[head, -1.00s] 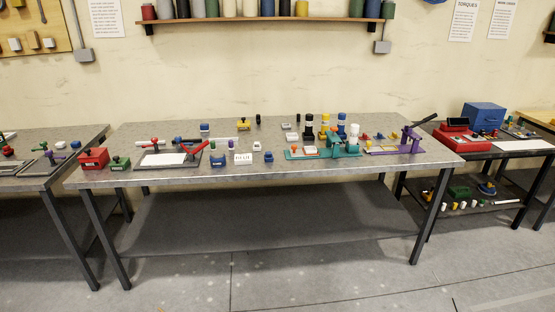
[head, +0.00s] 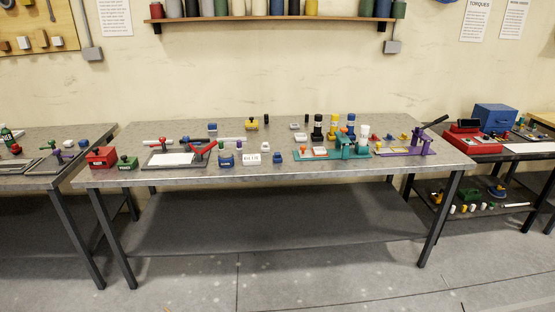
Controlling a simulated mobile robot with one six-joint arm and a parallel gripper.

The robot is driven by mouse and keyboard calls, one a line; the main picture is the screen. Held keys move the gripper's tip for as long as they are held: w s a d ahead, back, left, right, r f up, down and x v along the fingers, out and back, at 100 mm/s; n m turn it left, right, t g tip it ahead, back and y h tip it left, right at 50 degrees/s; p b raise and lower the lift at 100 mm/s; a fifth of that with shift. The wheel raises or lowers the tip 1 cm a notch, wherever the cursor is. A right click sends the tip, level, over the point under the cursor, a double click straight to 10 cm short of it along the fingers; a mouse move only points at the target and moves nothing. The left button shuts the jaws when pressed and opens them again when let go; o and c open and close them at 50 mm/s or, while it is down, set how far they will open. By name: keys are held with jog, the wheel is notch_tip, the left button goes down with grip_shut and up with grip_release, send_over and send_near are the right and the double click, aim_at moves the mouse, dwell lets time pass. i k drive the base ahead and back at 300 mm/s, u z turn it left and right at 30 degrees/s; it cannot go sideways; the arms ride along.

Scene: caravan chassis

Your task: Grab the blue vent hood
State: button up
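Several small blue pieces lie on the grey workbench (head: 330,178). One blue piece (head: 212,127) is at the back left of the middle. A wider blue piece (head: 226,160) sits near the front edge, right of the red-handled clamp fixture. A smaller blue piece (head: 277,157) is farther right along the front. They are too small for me to tell which is the vent hood. My gripper is not in view.
A red box (head: 102,157) and a green box (head: 125,163) stand at the bench's left end. A teal fixture (head: 345,148) and a purple fixture (head: 420,146) are at the right. Side benches flank this one. Floor (head: 300,285) in front is clear.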

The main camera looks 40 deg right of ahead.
aim_at(276, 158)
jog(key=z, duration=0.05)
jog(key=i, duration=1)
jog(key=u, duration=0.05)
